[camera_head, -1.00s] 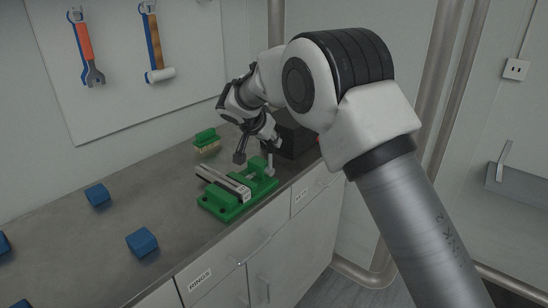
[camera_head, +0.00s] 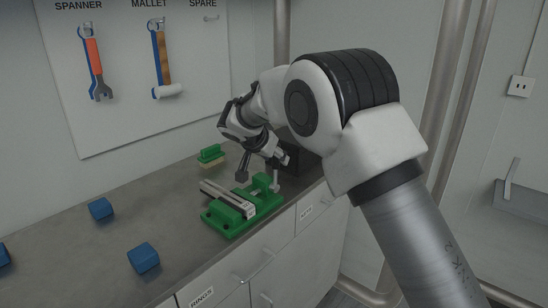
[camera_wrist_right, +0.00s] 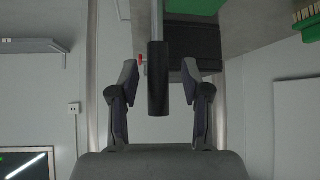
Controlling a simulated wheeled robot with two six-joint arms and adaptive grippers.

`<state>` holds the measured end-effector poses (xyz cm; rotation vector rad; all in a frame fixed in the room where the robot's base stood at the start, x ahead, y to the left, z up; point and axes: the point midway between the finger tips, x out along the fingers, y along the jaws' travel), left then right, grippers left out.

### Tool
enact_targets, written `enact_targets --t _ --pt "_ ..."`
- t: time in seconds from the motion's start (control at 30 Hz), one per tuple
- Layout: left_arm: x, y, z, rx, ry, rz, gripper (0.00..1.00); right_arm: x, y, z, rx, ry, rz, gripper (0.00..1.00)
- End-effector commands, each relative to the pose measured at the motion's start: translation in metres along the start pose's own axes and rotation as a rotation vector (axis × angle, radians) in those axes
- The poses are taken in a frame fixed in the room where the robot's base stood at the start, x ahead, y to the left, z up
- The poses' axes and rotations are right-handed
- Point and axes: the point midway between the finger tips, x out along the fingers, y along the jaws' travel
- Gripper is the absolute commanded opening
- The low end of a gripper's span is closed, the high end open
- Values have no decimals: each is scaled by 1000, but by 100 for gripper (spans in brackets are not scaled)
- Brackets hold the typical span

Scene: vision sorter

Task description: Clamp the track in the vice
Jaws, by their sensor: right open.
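The green vice (camera_head: 226,220) stands near the front edge of the workbench. The track, a grey bar (camera_head: 222,194), lies between its jaws; I cannot tell whether they press on it. The vice has a grey upright lever (camera_head: 276,181) at its right end. My right gripper (camera_head: 263,168) is open just above that end of the vice. In the right wrist view a rod with a black grip (camera_wrist_right: 157,85) is between the spread fingers of this gripper, with gaps on both sides. My left gripper is not in view.
Blue blocks (camera_head: 101,209) (camera_head: 143,257) lie on the grey workbench (camera_head: 70,255). A green brush (camera_head: 211,153) is behind the vice, and a black box (camera_head: 305,160) is behind my right gripper. A spanner (camera_head: 95,65) and a mallet (camera_head: 161,60) hang on the wall board.

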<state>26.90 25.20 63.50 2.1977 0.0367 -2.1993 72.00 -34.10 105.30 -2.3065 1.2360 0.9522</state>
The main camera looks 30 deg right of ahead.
Motion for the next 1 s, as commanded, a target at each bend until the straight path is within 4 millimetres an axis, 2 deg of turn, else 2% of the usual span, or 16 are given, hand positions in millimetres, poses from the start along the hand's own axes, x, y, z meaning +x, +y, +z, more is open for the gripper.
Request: enact_targets --t 0.17,0.4,0.5,0.63,1.0 --pt "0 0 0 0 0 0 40 -32 -1 -1 0 4 -3 48" --pt "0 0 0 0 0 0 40 -94 -2 1 -1 5 -2 48" --pt "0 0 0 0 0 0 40 -110 -2 2 -2 3 -1 48" --pt "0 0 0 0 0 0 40 -118 -2 2 -2 1 0 48" --pt "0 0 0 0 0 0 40 -118 -2 2 -2 1 0 48"
